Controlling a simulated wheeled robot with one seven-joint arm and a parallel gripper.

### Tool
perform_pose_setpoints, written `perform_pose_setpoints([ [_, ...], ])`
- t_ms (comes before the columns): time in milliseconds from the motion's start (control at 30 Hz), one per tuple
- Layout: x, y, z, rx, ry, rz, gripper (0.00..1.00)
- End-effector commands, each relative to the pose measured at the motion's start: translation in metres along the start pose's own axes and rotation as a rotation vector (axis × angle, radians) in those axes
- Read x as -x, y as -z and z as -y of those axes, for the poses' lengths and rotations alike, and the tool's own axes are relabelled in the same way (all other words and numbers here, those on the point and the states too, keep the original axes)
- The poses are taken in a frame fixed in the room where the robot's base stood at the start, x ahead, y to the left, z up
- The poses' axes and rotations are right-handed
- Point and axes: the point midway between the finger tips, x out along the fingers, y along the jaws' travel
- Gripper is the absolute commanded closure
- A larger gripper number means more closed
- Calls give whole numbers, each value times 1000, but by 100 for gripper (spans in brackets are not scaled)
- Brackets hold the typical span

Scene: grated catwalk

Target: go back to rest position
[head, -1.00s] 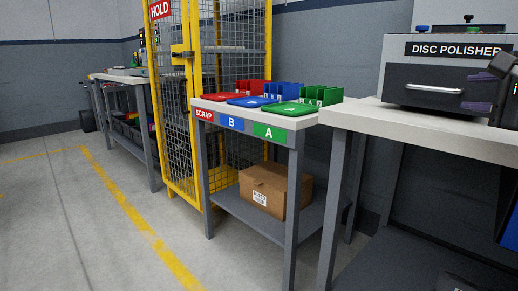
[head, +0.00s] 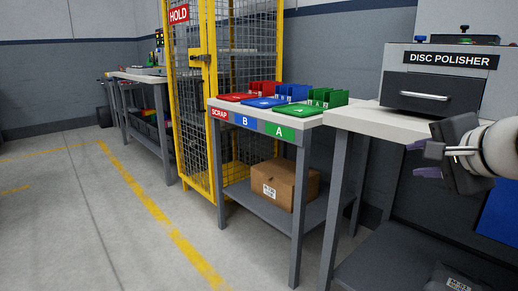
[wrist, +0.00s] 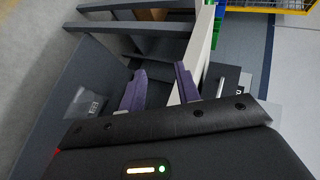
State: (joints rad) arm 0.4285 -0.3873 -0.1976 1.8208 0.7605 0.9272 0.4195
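My gripper (head: 420,158) is at the right of the head view, in front of the disc polisher bench and below the polisher's drawer. In the wrist view its two purple fingers (wrist: 160,88) stand apart with nothing between them. The gripper is open and empty, and no object is touching it.
The disc polisher (head: 440,80) stands on a white-topped bench (head: 365,118) beside my arm. A sorting table with red, blue and green trays (head: 298,111) is left of it, with a cardboard box (head: 285,183) on its lower shelf. A yellow cage (head: 210,110) stands beyond. Floor at left is clear.

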Motion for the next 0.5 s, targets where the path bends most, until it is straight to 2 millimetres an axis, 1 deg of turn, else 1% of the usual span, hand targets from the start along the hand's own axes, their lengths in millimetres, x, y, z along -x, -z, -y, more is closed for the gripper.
perform_pose_setpoints([
  [33,-1,-20,-4,66,-39,36,68],
  [67,-3,-33,-10,112,-67,57,68],
  [167,-5,-80,-38,319,-173,142,68],
  [200,-3,-102,-53,428,-220,184,68],
  [267,2,-132,-79,607,-288,249,68],
  [300,6,-148,-97,729,-329,291,68],
  [400,18,-176,-138,997,-409,374,68],
  [500,26,-188,-165,1174,-456,423,68],
])
